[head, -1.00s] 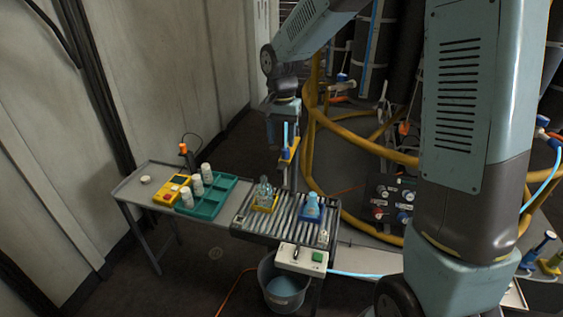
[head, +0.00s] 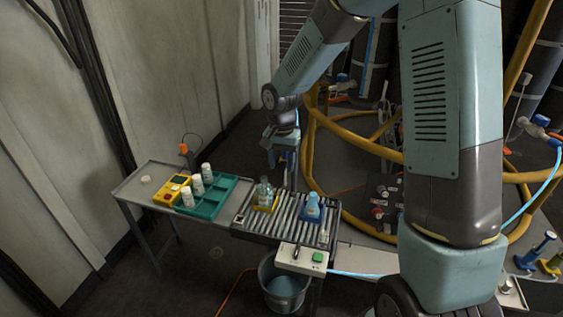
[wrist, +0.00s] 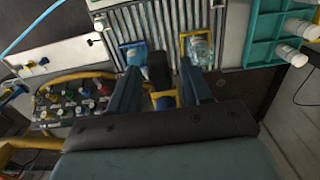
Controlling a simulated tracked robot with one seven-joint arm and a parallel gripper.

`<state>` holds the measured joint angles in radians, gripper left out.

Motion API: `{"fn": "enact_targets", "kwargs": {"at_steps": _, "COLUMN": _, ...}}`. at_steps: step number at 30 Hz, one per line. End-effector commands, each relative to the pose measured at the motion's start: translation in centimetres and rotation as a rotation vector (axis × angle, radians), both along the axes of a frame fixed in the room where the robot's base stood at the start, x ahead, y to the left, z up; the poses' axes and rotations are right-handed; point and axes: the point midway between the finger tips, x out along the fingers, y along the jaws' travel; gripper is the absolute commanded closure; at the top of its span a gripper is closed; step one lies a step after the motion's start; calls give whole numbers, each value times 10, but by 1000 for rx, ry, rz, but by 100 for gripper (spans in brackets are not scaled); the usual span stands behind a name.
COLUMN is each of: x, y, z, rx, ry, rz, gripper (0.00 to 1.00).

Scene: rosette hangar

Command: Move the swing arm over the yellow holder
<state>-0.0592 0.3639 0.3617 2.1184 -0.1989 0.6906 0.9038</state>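The yellow holder (head: 274,208) sits on a roller conveyor (head: 252,221) with a clear bottle (head: 264,190) in it. It also shows in the wrist view (wrist: 183,47). A blue holder (head: 306,217) with a light blue bottle (head: 312,203) stands to its right. My gripper (head: 284,160) is behind the conveyor, at the post that carries the swing arm, and hides most of it. In the wrist view my gripper's fingers (wrist: 160,72) are apart. A dark part and a yellow-and-blue part (wrist: 165,101), apparently the swing arm, show between them. I see no clear contact.
A teal tray (head: 224,198) with several white bottles and a yellow device (head: 170,192) are on the side table at left. A white control box (head: 298,257) is on the conveyor's front, above a bucket (head: 285,288). Yellow hoses (head: 345,140) loop behind.

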Motion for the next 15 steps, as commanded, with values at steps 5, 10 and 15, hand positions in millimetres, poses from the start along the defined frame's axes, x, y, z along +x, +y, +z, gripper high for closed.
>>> {"fn": "enact_targets", "kwargs": {"at_steps": 5, "x": 0, "y": 0, "z": 0, "rx": 0, "ry": 0, "rz": 0, "gripper": 69}}
{"fn": "enact_targets", "kwargs": {"at_steps": 10, "x": 0, "y": 0, "z": 0, "rx": 0, "ry": 0, "rz": -1, "gripper": 86}}
{"fn": "enact_targets", "kwargs": {"at_steps": 15, "x": 0, "y": -1, "z": 0, "rx": 0, "ry": 0, "rz": -1, "gripper": 100}}
